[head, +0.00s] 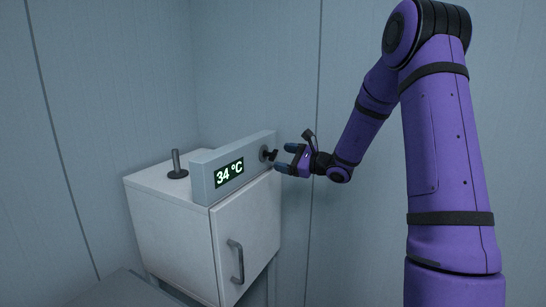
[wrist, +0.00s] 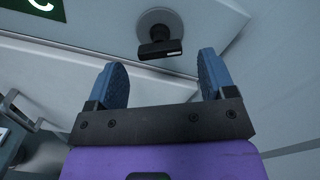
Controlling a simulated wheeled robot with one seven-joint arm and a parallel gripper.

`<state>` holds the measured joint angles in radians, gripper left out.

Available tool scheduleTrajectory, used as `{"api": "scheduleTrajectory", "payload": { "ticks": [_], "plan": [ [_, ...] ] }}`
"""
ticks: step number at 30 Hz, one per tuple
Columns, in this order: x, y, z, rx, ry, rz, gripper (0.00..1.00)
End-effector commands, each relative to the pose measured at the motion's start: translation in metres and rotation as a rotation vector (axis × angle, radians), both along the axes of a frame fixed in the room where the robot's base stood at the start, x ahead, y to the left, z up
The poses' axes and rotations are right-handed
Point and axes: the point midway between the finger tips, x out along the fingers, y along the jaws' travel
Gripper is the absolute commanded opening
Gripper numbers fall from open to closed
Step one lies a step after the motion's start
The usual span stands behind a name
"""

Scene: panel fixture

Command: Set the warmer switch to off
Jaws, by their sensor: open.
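The warmer switch (head: 269,154) is a small black knob on a round plate at the right end of the warmer's front panel. In the wrist view the switch (wrist: 160,47) has a grey disc and a black bar with a white mark near its right end. The bar lies nearly level, slightly tilted. My gripper (head: 283,158) is open just in front of the switch. In the wrist view its two blue fingers (wrist: 162,80) are spread, with the switch beyond them and between their lines. I see no contact. The display (head: 229,173) reads 34 °C.
The white warmer cabinet (head: 168,224) has a door with a vertical handle (head: 236,261) below the panel. A grey post (head: 176,163) on a dark base stands on its top. Pale walls close in behind. A grey surface (head: 122,288) lies at the lower left.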

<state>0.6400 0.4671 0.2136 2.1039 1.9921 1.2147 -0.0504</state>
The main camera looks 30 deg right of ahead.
Motion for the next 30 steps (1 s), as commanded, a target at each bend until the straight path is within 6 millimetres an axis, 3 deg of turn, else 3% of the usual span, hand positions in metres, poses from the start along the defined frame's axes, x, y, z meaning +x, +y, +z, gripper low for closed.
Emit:
{"api": "scheduleTrajectory", "payload": {
  "ticks": [9, 20, 21, 27, 30],
  "plan": [
    [0.033, 0.022, 0.000, 0.000, 0.000, 0.001, 0.77],
    [0.038, 0.025, 0.000, 0.000, 0.000, 0.001, 0.77],
    [0.038, 0.025, 0.000, 0.000, 0.000, 0.001, 0.74],
    [0.037, 0.025, 0.000, 0.000, 0.000, 0.001, 0.28],
    [0.037, 0.025, 0.000, -0.001, 0.000, 0.001, 0.27]
  ]
}}
